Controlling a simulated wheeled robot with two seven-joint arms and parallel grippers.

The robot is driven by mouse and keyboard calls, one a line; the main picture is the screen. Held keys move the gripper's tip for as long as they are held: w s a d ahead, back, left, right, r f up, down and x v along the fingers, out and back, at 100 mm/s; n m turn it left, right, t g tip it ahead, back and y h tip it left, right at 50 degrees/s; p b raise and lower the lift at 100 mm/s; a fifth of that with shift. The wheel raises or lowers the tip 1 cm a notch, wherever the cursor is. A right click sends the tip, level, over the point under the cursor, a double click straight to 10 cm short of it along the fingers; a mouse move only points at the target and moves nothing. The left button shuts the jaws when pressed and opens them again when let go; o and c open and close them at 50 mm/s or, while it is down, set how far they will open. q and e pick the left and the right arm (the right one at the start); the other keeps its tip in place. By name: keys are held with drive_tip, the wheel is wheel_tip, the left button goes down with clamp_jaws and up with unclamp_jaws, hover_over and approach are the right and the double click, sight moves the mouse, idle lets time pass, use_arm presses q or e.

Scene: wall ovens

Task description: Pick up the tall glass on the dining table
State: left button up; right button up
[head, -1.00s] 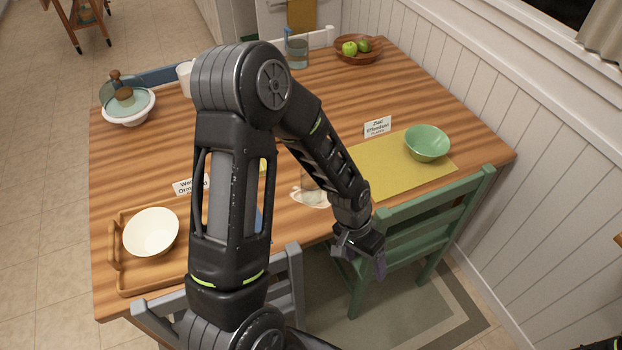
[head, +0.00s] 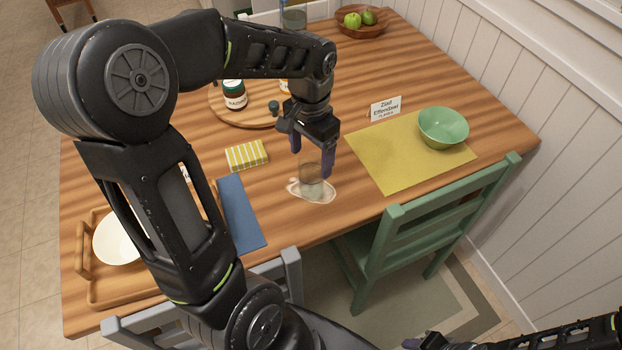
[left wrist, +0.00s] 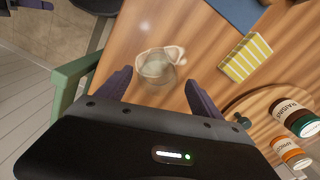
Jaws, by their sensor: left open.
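The tall glass (head: 311,181) is clear and stands on the wooden dining table (head: 400,75) in a pale spill (head: 325,194). My left gripper (head: 312,156) is open and points down just above the glass, its purple fingers to either side of the upper part in the head view. In the left wrist view the glass (left wrist: 157,70) shows between and beyond the open fingertips (left wrist: 161,82); I cannot tell whether they touch it. My right gripper (head: 415,343) is only partly in view at the bottom edge, and its opening is unclear.
A yellow striped sponge (head: 246,155) and blue cloth (head: 240,214) lie left of the glass. A round board (head: 222,105) with jars is behind. A yellow mat (head: 385,165) with a green bowl (head: 443,127) is right. A green chair (head: 440,212) stands at the near edge.

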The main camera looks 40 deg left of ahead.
sight(311, 178)
use_arm(q)
drive_tip(key=shift+s+d+r, duration=0.1)
drive_tip(key=shift+f, duration=1.35)
drive_tip(key=shift+d+f, duration=0.1)
drive_tip(key=shift+f, duration=2.5)
drive_tip(key=c, duration=1.7)
